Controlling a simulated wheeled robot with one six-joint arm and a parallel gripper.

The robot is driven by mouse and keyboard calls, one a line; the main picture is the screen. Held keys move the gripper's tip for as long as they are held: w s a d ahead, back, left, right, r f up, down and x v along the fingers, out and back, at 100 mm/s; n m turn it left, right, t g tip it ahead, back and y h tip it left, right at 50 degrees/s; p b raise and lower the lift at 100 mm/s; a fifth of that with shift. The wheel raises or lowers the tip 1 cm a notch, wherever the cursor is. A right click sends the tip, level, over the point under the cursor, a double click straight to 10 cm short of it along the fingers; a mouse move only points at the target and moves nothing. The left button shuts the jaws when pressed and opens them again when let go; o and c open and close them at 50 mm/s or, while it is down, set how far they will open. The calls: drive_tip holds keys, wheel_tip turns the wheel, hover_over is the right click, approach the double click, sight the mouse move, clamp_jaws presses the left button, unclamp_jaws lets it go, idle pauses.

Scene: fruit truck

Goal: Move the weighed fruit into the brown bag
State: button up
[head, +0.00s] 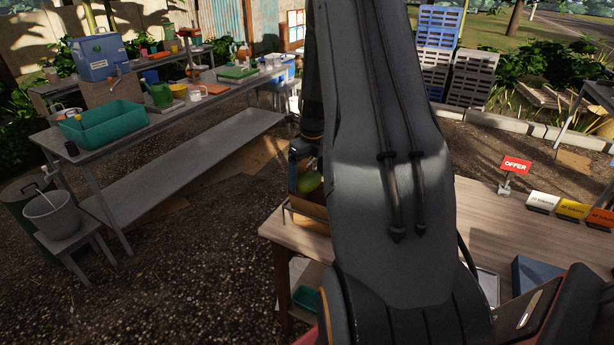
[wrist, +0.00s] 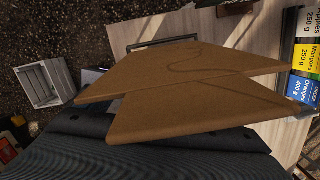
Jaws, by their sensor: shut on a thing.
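The brown bag (head: 313,214) stands at the left end of the wooden table in the head view, partly hidden by my arm. It also shows in the wrist view (wrist: 190,85), where its brown sides fill the middle. Whether the fruit touches the bag's bottom cannot be told.
The wooden table (head: 500,225) carries a red offer sign (head: 515,165) and several price cards (head: 571,210). A dark blue box (head: 537,274) lies near its front edge. A long bench (head: 190,155) with a green tub (head: 103,125) stands at the left. A white crate (wrist: 45,83) is on the ground.

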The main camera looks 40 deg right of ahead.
drive_tip(key=shift+f+b, duration=0.35)
drive_tip(key=shift+f, duration=0.4)
drive_tip(key=o, duration=0.7)
drive_tip(key=shift+r+p, duration=0.7)
drive_tip(key=shift+r, duration=0.9)
wheel_tip(320, 180, up, 16)
idle(1.1)
drive_tip(key=shift+a, duration=0.1)
idle(0.4)
